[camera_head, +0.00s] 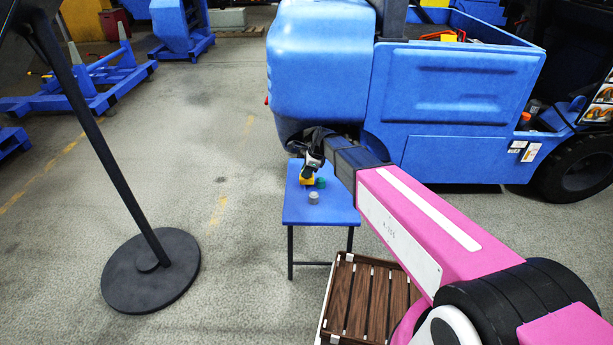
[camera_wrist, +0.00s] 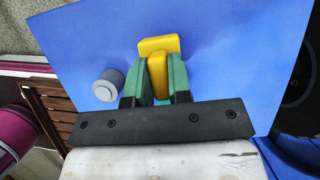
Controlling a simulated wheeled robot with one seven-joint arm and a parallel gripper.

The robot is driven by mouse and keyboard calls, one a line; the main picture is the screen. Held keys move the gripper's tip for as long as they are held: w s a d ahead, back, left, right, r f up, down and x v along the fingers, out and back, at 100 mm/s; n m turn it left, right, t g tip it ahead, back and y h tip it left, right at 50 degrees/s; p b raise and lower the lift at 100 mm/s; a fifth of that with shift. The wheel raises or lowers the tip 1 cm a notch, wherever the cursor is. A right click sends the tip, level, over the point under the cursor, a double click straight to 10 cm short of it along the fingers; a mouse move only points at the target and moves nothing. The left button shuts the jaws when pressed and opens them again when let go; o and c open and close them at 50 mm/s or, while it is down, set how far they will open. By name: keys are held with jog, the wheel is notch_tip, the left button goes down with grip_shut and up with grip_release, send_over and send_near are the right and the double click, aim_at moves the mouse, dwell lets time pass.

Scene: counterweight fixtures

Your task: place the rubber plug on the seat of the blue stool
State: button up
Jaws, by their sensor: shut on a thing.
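The blue stool (camera_head: 299,214) has a flat blue seat, which fills much of the wrist view (camera_wrist: 225,70). My gripper (camera_head: 313,181) is low over the far part of the seat. In the wrist view its green fingers are shut on a yellow piece (camera_wrist: 158,44) with a broad end and a narrower part between the fingers. The yellow piece also shows in the head view (camera_head: 305,181). I cannot tell whether it touches the seat. A grey stepped round piece (camera_wrist: 109,86) stands on the seat, apart from the fingers. I cannot tell for sure which piece is the rubber plug.
A slatted brown crate (camera_head: 368,300) stands on the floor in front of the stool. A big blue vehicle (camera_head: 455,90) is close behind it. A black post with a round base (camera_head: 150,272) stands at left. Floor between post and stool is clear.

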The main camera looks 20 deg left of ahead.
jog(key=shift+f, duration=1.1)
jog(key=shift+f, duration=0.1)
jog(key=o, duration=0.7)
jog(key=v, duration=1.2)
jog(key=s+d+f+n+h, duration=0.1)
jog(key=s+d+n, duration=0.4)
jog(key=d, duration=0.8)
jog(key=s+d+f+n+h, duration=0.2)
jog(key=s+d+n, duration=0.2)
jog(key=d, duration=0.9)
jog(key=s+d+f+n+t+h, duration=0.1)
jog(key=s+d+n, duration=0.4)
jog(key=d, duration=0.8)
jog(key=shift+s+f+n, duration=0.35)
jog(key=shift+f+n, duration=0.1)
jog(key=shift+n, duration=0.25)
